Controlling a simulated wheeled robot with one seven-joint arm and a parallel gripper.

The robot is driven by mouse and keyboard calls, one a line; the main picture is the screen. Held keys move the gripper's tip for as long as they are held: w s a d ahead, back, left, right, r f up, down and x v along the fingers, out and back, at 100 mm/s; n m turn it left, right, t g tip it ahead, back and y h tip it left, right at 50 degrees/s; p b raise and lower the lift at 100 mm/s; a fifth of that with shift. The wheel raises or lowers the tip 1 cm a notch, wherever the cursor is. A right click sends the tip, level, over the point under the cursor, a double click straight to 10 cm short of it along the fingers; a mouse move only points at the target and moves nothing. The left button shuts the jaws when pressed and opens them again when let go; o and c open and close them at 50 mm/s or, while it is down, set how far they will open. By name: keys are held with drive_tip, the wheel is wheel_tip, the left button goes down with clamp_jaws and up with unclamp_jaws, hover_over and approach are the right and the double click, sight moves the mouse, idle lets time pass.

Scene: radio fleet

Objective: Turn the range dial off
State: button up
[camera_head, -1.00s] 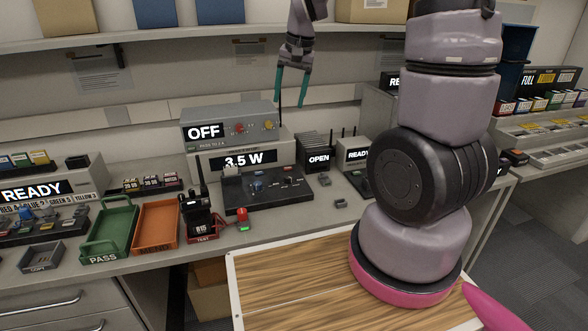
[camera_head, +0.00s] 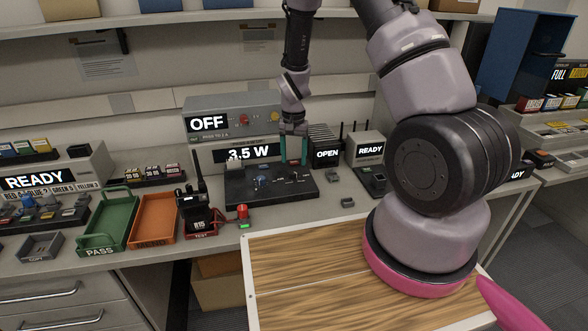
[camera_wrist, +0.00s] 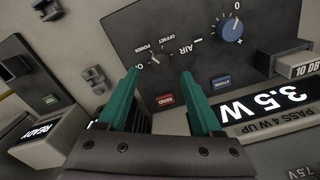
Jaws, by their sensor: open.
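A black control panel (camera_head: 240,192) lies on the bench under a "3.5 W" display (camera_head: 240,153). A blue dial (camera_head: 261,179) sits on it; in the wrist view this blue dial (camera_wrist: 231,28) has a white pointer mark and a "0" above it. A smaller black knob (camera_wrist: 178,58) stands by the label "OFFSET POWER". I cannot read which is the range dial. My gripper (camera_head: 293,160) is open and empty over the panel's right part. In the wrist view its teal fingers (camera_wrist: 160,75) point at the panel near the black knob, apart from both knobs.
A red button (camera_wrist: 164,100) and a blue button (camera_wrist: 221,82) lie near my fingers. An "OFF" box (camera_head: 210,123) stands behind. A radio (camera_head: 196,205), an orange tray (camera_head: 153,220) and a green tray (camera_head: 108,222) are left. An "OPEN" rack (camera_head: 327,153) is right.

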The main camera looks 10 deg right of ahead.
sight(293, 171)
wheel_tip(293, 171, down, 5)
idle(0.3)
clamp_jaws()
